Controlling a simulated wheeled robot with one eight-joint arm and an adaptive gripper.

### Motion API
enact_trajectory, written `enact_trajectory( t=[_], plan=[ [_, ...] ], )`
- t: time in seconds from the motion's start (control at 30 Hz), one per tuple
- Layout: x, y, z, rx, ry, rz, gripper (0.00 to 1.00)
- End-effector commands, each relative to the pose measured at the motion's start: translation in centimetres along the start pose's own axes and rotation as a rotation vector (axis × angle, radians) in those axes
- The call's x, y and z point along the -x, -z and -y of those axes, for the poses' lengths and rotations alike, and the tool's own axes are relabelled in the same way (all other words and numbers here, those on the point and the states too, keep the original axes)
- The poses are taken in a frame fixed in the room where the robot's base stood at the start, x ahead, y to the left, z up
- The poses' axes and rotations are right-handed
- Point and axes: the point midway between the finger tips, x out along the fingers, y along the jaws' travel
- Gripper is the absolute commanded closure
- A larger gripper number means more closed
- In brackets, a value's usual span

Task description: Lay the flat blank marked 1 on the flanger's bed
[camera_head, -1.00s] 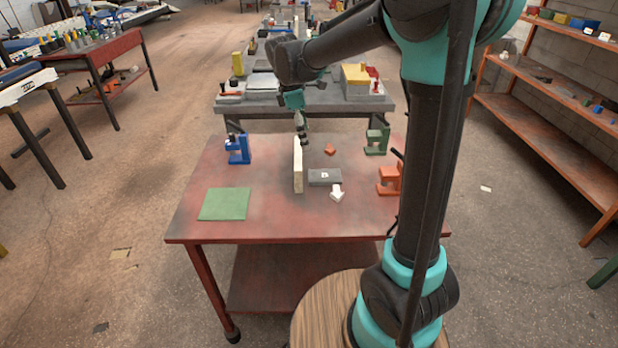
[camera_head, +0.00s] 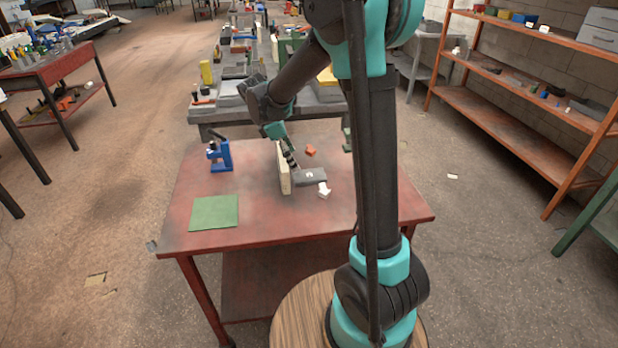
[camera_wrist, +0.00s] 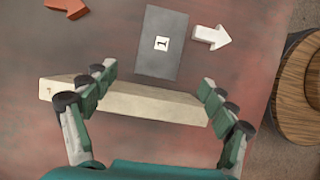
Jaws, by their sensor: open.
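The flat blank marked 1 (camera_head: 313,177) is a dark grey rectangle lying on the red table, right of an upright cream board. In the wrist view the blank (camera_wrist: 160,65) shows its white label with a 1. My gripper (camera_head: 291,161) is above the table by the cream board and blank. In the wrist view my gripper (camera_wrist: 158,78) is open, its fingers wide apart, with the blank beyond the fingertips. A blue bench machine (camera_head: 219,155) stands at the table's far left. A green machine (camera_head: 347,138) is mostly hidden by my arm. I cannot tell which machine is the flanger.
The cream board (camera_head: 284,168) also shows across the space between my fingers in the wrist view (camera_wrist: 140,101). A white arrow (camera_head: 323,190) and an orange piece (camera_head: 310,150) lie near the blank. A green mat (camera_head: 214,212) lies at front left. The table's middle left is clear.

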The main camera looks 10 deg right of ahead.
Motion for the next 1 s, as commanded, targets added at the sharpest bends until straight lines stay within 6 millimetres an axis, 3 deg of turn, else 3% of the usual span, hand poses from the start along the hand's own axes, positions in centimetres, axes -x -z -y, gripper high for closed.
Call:
enact_trajectory(
  t=[0.33,0.6,0.9,1.0],
  plan=[
    [-2.8,-0.1,-0.1,-0.002,0.0,0.0,0.16],
    [-6.4,-0.2,-0.2,-0.001,-0.001,-0.001,0.16],
    [-7.0,-0.1,-0.2,-0.001,-0.001,-0.001,0.16],
    [-7.0,-0.1,-0.1,0.0,-0.001,-0.001,0.25]
  ],
)
